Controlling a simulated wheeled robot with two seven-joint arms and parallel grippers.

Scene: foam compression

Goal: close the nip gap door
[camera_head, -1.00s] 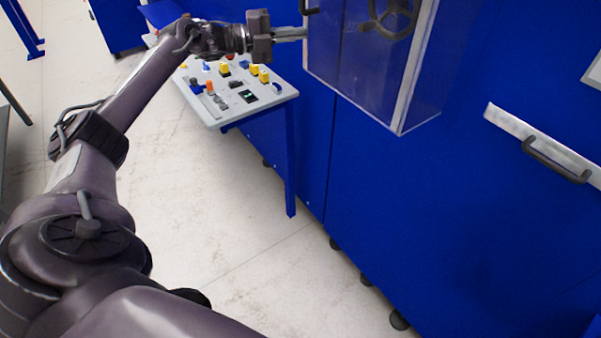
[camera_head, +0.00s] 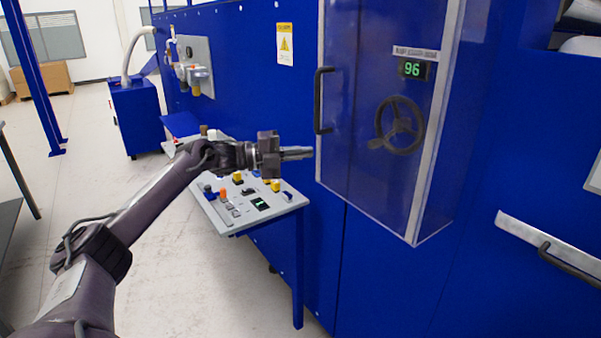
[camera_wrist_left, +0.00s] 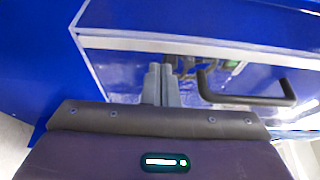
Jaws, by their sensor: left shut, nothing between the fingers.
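The nip gap door (camera_head: 362,170) is a clear panel with a pale metal frame on the blue machine. Its black handle (camera_head: 320,100) is on the left edge and also shows in the left wrist view (camera_wrist_left: 248,100). I cannot tell whether the door is fully flush. Behind the panel are a handwheel (camera_head: 400,125) and a green display reading 96 (camera_head: 413,69). My left gripper (camera_head: 308,153) is shut and empty, its fingertips by the door's left edge, just below the handle. In the left wrist view its fingers (camera_wrist_left: 160,84) are together, left of the handle. My right gripper is out of view.
A sloped control panel (camera_head: 228,212) with buttons stands just below my left gripper. Another bar handle (camera_head: 570,262) is on the machine at right. A blue cabinet (camera_head: 137,115) stands at the back left. The floor (camera_head: 185,280) at lower left is clear.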

